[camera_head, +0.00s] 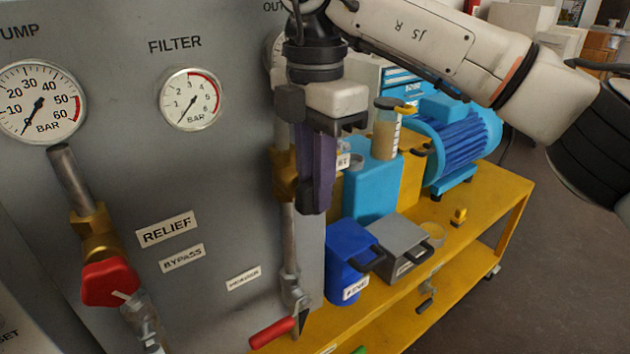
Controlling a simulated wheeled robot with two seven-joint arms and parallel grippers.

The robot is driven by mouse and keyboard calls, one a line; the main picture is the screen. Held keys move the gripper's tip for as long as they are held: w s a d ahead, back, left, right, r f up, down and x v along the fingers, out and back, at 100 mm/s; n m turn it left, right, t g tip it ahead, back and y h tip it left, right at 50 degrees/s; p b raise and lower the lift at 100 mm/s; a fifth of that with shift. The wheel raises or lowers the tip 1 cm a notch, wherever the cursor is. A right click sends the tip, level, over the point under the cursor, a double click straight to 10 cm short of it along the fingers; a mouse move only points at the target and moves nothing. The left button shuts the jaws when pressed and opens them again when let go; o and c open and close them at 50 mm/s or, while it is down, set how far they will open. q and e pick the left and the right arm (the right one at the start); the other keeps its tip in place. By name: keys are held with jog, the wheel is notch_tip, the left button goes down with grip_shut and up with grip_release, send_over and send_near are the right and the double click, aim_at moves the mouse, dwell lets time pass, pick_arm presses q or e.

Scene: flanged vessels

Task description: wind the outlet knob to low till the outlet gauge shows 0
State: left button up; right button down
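The outlet gauge (274,58) is mostly hidden behind my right arm's wrist; only a sliver of its left rim shows, so its reading cannot be seen. Its label (273,6) is cut off at the top edge, with "OU" showing. My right gripper (316,208) points down in front of the panel's right edge, its dark purple fingers beside the brass fitting (284,176) on the outlet pipe. No outlet knob can be made out; the gripper covers part of this area. Whether the fingers are apart or hold anything cannot be told. My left gripper is not in view.
The grey panel also carries a pump gauge (40,102), a filter gauge (191,99) and a red knob (108,283) at left. A red lever (272,333) sticks out low. A yellow cart (480,225) at right holds blue containers (372,185) and a blue motor (455,135).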

jog(key=h+b, duration=0.1)
jog(key=t+h, duration=0.1)
jog(key=t+h+b, duration=0.1)
jog(key=shift+s+a+f+b, duration=0.1)
jog(key=shift+s+a+b, duration=0.2)
jog(key=shift+a+b, duration=0.05)
jog(key=shift+s+a+t+h+b, duration=0.1)
jog(key=shift+a+t+h+b, duration=0.1)
jog(key=shift+t+h+b, duration=0.9)
jog(key=shift+h, duration=0.3)
jog(key=c, duration=1.9)
grip_release()
jog(key=shift+p, duration=0.3)
